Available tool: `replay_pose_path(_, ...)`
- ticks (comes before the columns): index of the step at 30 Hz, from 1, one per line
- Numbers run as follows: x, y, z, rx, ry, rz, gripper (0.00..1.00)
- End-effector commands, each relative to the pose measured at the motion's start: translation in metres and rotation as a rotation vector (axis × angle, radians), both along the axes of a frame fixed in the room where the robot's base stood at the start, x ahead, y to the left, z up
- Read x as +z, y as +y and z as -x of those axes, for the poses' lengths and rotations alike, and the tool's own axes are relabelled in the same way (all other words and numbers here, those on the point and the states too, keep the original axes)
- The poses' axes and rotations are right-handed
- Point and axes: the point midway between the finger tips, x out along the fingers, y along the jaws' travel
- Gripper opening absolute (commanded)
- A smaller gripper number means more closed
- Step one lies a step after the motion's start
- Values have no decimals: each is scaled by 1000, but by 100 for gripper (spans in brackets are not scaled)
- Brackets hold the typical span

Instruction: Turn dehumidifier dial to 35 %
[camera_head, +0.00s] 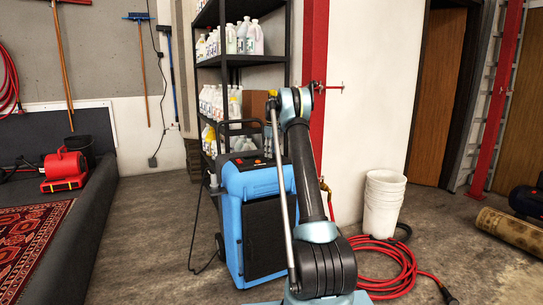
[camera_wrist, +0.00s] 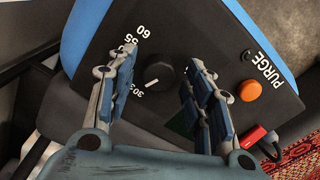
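The blue dehumidifier (camera_head: 232,195) stands upright on the floor behind my arm in the head view. Its dark top panel (camera_wrist: 215,40) fills much of the wrist view. The black round dial (camera_wrist: 165,77) has a white pointer line on its lower left side, towards a label that seems to read 30. The 60 and part of a 55 show above left; other marks are hidden by the left finger. My gripper (camera_wrist: 158,72) is open, its fingers on either side of the dial with visible gaps. Contact with the panel cannot be told. The head view does not show the fingers clearly.
An orange button (camera_wrist: 250,91) marked PURGE and a red switch (camera_wrist: 252,137) sit right of the dial. A shelf of bottles (camera_head: 240,62) stands behind the dehumidifier. Floor at left is clear.

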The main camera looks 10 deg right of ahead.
Motion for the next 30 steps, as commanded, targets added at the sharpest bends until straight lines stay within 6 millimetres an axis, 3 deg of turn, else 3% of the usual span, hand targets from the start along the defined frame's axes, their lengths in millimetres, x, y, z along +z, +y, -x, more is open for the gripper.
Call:
replay_pose_path(13, 10, 0, 0, -1, -1, 1, 51)
replay_pose_path(30, 104, 0, -1, 0, 0, 0, 51)
